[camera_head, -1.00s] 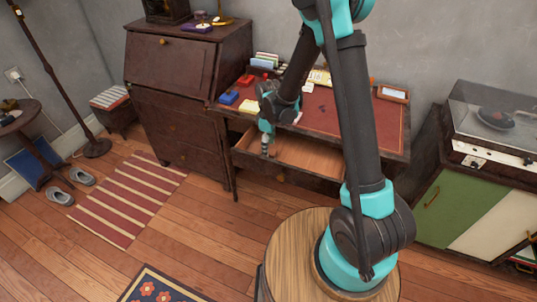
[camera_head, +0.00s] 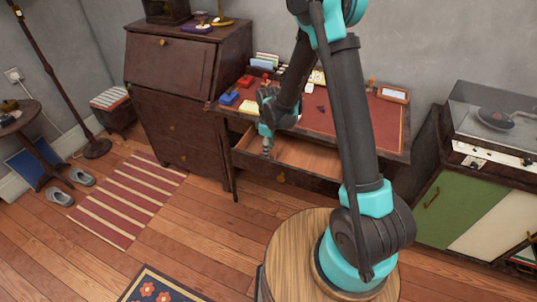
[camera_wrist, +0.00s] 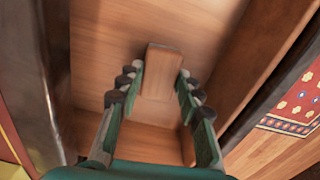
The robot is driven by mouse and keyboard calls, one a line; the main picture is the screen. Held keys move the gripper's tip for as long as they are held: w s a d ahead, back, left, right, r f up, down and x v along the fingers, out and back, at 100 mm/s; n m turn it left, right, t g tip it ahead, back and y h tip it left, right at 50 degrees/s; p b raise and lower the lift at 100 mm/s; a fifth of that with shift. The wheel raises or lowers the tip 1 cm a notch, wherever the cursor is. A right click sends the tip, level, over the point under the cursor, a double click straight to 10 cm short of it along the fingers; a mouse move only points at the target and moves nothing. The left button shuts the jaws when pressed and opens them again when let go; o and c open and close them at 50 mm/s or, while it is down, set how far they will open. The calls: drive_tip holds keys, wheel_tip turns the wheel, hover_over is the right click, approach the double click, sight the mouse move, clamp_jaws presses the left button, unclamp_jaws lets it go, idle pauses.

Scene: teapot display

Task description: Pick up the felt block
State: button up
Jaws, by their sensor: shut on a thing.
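The felt block, a small brown upright block (camera_wrist: 160,75), shows in the wrist view between my two finger pads, inside the open drawer. My gripper (camera_wrist: 160,76) has one dark-padded finger on each side of it and is shut on it. In the head view my gripper (camera_head: 266,153) reaches down into the left part of the open desk drawer (camera_head: 281,178). The block is too small or hidden to make out there.
Dark drawer walls stand close on both sides of my gripper. The desk top (camera_head: 345,122) above the drawer carries a blue item (camera_head: 229,98), a yellow item (camera_head: 250,105) and a framed piece (camera_head: 393,94). A tall dark cabinet (camera_head: 170,70) stands left.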

wheel_tip(320, 180, up, 20)
idle(0.7)
